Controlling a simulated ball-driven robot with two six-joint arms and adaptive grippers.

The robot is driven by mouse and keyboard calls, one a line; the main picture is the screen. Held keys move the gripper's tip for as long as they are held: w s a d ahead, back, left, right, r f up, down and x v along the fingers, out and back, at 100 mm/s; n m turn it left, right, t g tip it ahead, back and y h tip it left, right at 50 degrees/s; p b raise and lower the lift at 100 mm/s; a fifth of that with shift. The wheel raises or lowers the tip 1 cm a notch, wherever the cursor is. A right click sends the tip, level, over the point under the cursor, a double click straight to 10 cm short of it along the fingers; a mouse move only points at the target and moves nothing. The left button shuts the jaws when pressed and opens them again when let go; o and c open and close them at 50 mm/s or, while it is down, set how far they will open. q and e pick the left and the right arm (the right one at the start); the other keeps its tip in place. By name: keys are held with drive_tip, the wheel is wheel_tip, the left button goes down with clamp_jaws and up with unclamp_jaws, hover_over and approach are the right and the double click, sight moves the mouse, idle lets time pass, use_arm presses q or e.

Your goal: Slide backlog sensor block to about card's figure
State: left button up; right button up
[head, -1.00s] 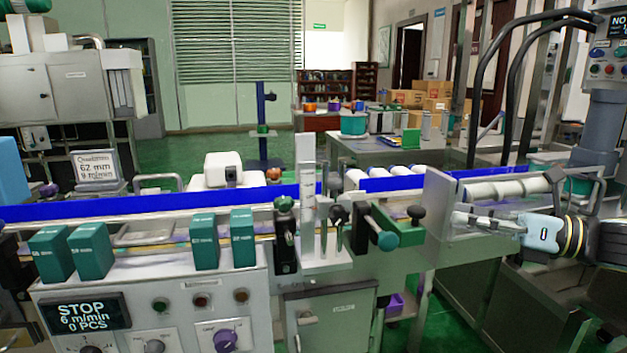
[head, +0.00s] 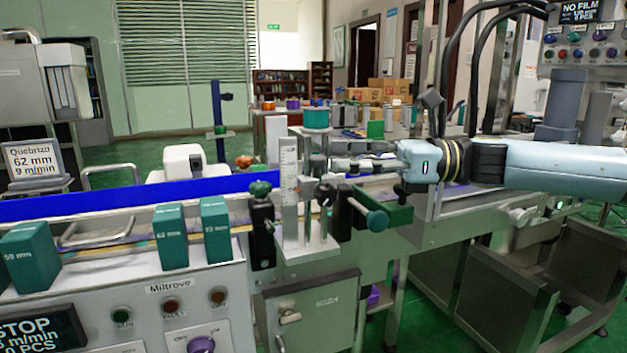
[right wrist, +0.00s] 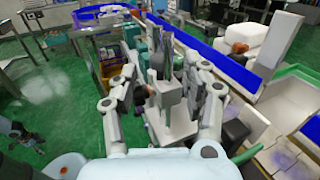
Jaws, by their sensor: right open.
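The card (head: 33,161) stands at the left in the head view and reads 62 mm and 9 m/min. I cannot tell for sure which part is the backlog sensor block; dark blocks with knobs sit by the upright scale plate (head: 289,180), among them a black block with a green knob (head: 262,228).
Green blocks marked in mm (head: 172,237) stand on the machine front at left. The blue-edged conveyor (head: 130,196) runs behind them. A display (head: 38,333) reads STOP. A NO FILM panel (head: 583,12) is at upper right. Green floor lies below.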

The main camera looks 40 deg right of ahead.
sight(315, 156)
drive_tip(key=b+x, duration=0.1)
drive_tip(key=x, duration=0.1)
drive_tip(key=shift+w+a+f, duration=0.15)
drive_tip(key=shift+w+a, duration=0.1)
drive_tip(key=shift+a, duration=0.05)
drive_tip(key=shift+w+a, duration=0.35)
drive_tip(key=shift+a, duration=0.2)
drive_tip(key=shift+w+a+b, duration=0.2)
drive_tip(key=shift+a+b, duration=0.05)
drive_tip(key=shift+b, duration=0.05)
use_arm(q)
drive_tip(key=shift+s+a+f, duration=0.1)
drive_tip(key=shift+s+f, duration=0.1)
drive_tip(key=shift+f, duration=0.45)
drive_tip(key=shift+s+a+f, duration=0.1)
drive_tip(key=shift+s+f, duration=0.05)
drive_tip(key=shift+f, duration=0.45)
drive_tip(key=shift+w, duration=0.1)
use_arm(e)
drive_tip(key=shift+c, duration=0.3)
drive_tip(key=c, duration=0.9)
clamp_jaws()
drive_tip(key=shift+w+a, duration=0.1)
